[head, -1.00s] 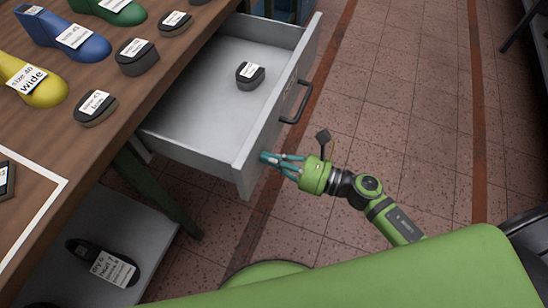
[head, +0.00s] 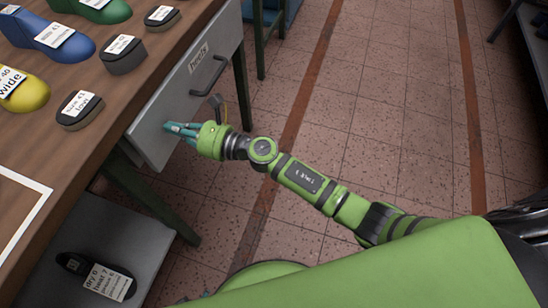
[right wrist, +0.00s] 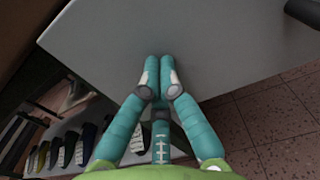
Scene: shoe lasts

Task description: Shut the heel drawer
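The heel drawer (head: 185,95) is a grey drawer under the edge of the wooden bench, with a label and a dark bar handle (head: 208,76) on its front. Its front panel sits close against the bench edge, and none of its inside shows. I cannot tell whether a thin gap is left behind the panel. My right gripper (head: 170,128) has its teal fingers together and empty, with the tips at the lower near part of the drawer front. In the right wrist view the fingertips (right wrist: 160,66) meet the grey panel (right wrist: 215,40). My left gripper is not in view.
The wooden bench (head: 60,150) carries blue, green and yellow shoe lasts and several dark labelled heel blocks. A lower shelf (head: 130,235) holds a dark labelled last (head: 100,275). The tiled floor (head: 365,110) to the right is open.

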